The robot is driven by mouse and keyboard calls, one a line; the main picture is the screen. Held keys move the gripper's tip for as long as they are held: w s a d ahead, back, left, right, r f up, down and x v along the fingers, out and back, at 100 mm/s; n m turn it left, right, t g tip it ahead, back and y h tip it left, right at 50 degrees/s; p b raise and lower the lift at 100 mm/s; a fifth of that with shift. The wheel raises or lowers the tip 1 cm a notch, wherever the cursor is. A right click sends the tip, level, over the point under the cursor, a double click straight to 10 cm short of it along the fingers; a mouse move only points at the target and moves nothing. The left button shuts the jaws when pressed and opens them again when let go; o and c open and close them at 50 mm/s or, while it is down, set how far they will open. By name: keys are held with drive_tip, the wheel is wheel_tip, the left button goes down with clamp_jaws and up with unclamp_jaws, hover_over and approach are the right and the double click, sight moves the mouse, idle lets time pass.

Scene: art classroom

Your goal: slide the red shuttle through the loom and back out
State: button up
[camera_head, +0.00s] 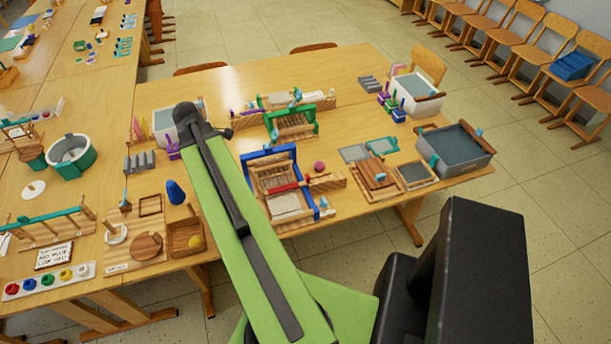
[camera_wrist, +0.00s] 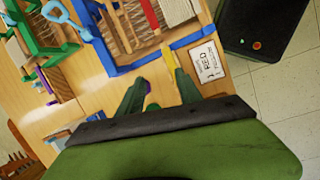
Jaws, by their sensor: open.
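The blue-framed loom (camera_head: 293,151) stands near the front edge of the middle table. The red shuttle (camera_head: 283,188) lies across it, partly hidden among the loom's wooden parts. In the wrist view, the loom's blue frame (camera_wrist: 190,39) is at the top and the red shuttle (camera_wrist: 150,15) shows as a red bar cut off by the top edge. My gripper (camera_wrist: 155,75) is open and empty in the wrist view, its fingers pointing toward the blue frame, apart from the shuttle. In the head view, I cannot make out my gripper behind my green arm.
A printed card (camera_wrist: 208,62) lies beside the blue frame. A green loom (camera_head: 292,124) stands behind the blue one. A pink ball (camera_head: 319,166), a wooden board (camera_head: 378,178) and a grey basin (camera_head: 455,150) are to its right. A blue cone (camera_head: 176,192) stands left of my arm.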

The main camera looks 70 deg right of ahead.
sight(307, 176)
drive_tip(key=s+d+r+n+g, duration=0.1)
drive_tip(key=s+d+n+g, duration=0.15)
drive_tip(key=s+d, duration=1.15)
drive_tip(key=shift+t, duration=0.35)
drive_tip(key=b+x, duration=0.5)
drive_tip(key=a+b+x, duration=0.1)
drive_tip(key=b+x, duration=0.4)
drive_tip(key=x, duration=0.1)
drive_tip(key=s+b+x, duration=0.1)
drive_tip(key=b+x, duration=0.4)
drive_tip(key=shift+s+a+f, duration=0.15)
drive_tip(key=shift+s+f+b, duration=0.25)
drive_tip(key=shift+f+b, duration=0.15)
drive_tip(key=shift+b, duration=0.1)
clamp_jaws()
